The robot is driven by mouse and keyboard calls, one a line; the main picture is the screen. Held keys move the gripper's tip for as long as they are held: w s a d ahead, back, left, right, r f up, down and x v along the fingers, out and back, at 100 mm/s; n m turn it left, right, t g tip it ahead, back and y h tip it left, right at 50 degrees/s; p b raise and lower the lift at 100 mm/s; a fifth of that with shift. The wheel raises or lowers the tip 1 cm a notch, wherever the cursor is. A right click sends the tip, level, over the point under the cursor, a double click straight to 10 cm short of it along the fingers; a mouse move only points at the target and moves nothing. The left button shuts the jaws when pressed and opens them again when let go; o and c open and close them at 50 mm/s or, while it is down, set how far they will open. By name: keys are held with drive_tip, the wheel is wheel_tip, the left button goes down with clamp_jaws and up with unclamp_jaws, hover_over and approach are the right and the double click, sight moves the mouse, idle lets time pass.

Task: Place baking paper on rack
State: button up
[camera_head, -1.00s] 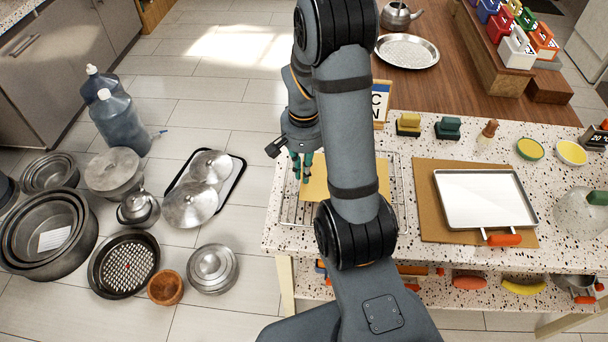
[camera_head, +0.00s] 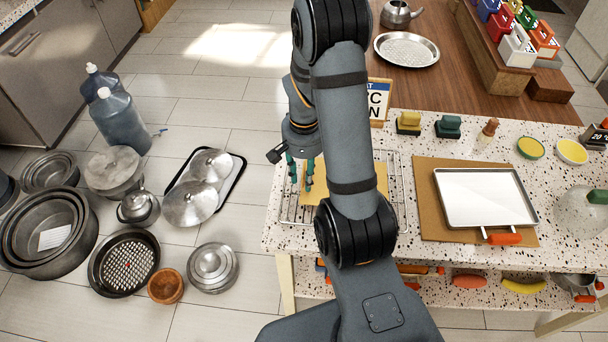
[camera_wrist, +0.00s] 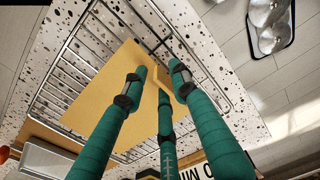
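The baking paper (camera_head: 316,192) is a flat tan sheet lying on the wire rack (camera_head: 397,190) at the left end of the speckled counter. My arm hides part of both in the head view. The wrist view shows the sheet (camera_wrist: 95,95) over the wires, with rack (camera_wrist: 70,65) showing around its edges. My gripper (camera_head: 300,184) has green fingers and is just above the sheet's left edge. In the wrist view its fingertips (camera_wrist: 158,78) are spread apart, close to a corner of the sheet. Whether they touch the sheet is unclear.
A white-lined metal tray (camera_head: 484,198) on a brown board (camera_head: 430,225) lies right of the rack. A price sign (camera_head: 379,102) stands behind the rack. Pots and lids cover the floor at left.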

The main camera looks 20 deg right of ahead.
drive_tip(key=shift+w+r, duration=0.1)
drive_tip(key=shift+r, duration=0.55)
wheel_tip(320, 180, up, 11)
drive_tip(key=p, duration=0.1)
drive_tip(key=shift+d, duration=0.1)
